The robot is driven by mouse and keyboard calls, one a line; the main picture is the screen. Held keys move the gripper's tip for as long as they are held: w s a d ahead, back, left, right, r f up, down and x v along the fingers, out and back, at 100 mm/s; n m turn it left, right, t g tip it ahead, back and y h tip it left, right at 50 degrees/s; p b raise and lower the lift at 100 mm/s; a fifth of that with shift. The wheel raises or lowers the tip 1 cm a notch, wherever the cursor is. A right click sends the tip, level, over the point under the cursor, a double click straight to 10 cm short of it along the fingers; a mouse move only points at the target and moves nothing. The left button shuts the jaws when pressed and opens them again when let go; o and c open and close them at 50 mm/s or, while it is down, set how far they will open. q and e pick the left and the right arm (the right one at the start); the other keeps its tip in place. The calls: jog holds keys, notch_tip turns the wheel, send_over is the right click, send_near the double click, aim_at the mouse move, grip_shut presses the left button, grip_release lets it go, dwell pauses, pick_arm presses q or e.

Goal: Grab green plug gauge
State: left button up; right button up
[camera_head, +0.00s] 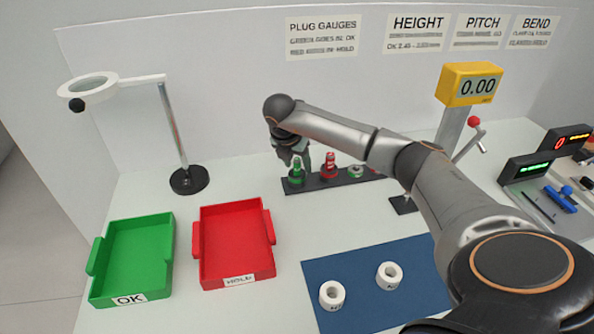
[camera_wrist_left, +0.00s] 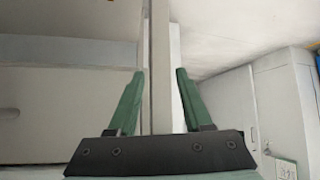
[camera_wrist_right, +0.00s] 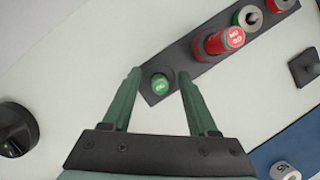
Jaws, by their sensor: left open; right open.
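The green plug gauge (camera_head: 296,172) stands upright at the left end of a dark rack (camera_head: 311,183). In the right wrist view the green gauge's top (camera_wrist_right: 160,84) shows between the fingertips of my right gripper (camera_wrist_right: 158,75). My right gripper (camera_head: 291,156) is open above the green gauge in the head view, and I cannot tell whether it touches it. A red plug gauge (camera_head: 329,165) stands beside it, also in the right wrist view (camera_wrist_right: 222,40). My left gripper (camera_wrist_left: 158,75) is open and empty in its wrist view; it is not in the head view.
More pieces stand further right on the rack, partly behind my right arm. A green OK tray (camera_head: 163,250) and a red HOLD tray (camera_head: 268,228) lie at the left. A lamp (camera_head: 188,180) stands behind them. Two white rings (camera_head: 332,294) rest on a blue mat (camera_head: 365,258).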

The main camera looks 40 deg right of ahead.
grip_shut()
dwell(0.4)
